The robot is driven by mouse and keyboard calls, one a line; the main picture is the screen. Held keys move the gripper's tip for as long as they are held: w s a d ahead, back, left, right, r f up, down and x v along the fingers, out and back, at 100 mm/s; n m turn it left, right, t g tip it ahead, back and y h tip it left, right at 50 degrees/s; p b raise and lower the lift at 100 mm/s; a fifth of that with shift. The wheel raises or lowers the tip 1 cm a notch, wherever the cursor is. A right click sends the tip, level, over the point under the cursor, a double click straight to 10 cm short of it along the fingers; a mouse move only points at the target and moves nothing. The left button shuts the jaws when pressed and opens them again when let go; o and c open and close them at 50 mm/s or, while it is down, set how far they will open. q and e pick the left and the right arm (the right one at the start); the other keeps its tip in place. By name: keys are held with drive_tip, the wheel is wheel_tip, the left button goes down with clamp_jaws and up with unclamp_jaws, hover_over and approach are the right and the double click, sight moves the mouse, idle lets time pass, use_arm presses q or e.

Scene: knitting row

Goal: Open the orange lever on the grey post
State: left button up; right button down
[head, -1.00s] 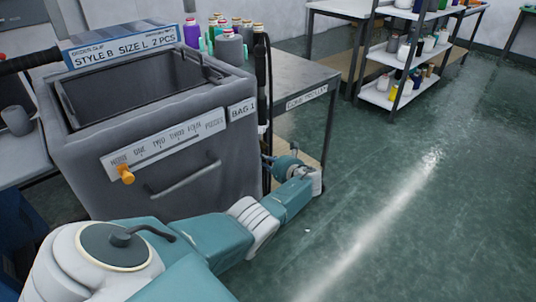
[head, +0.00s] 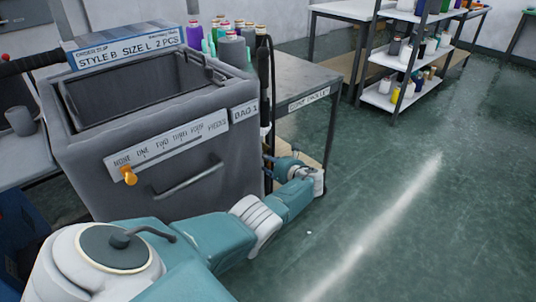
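I see no grey post with an orange lever on it. The only orange part in view is a small orange knob (head: 129,175) below the "NONE" end of a printed scale on the front of the grey bin. My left arm reaches across in front of the bin. Its gripper (head: 283,163) is small and partly turned away, near the bin's right edge and the cone trolley, well to the right of the knob. The fingers are too unclear to tell whether they are open. My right gripper is out of view.
The grey bin (head: 88,170) has a handle and a "BAG 1" label. The cone trolley (head: 310,76) beside it carries yarn cones. Dark upright hoses (head: 263,85) stand between them. A shelf rack (head: 384,100) stands behind. Green floor (head: 420,200) at right is clear.

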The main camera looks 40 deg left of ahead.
use_arm(q)
drive_tip(key=shift+d, duration=0.2)
drive_tip(key=shift+d+r, duration=0.2)
drive_tip(key=shift+d, duration=0.35)
drive_tip(key=v, duration=1)
drive_tip(key=shift+s+d+r, duration=0.15)
drive_tip(key=shift+s+d, duration=0.05)
drive_tip(key=shift+s, duration=0.05)
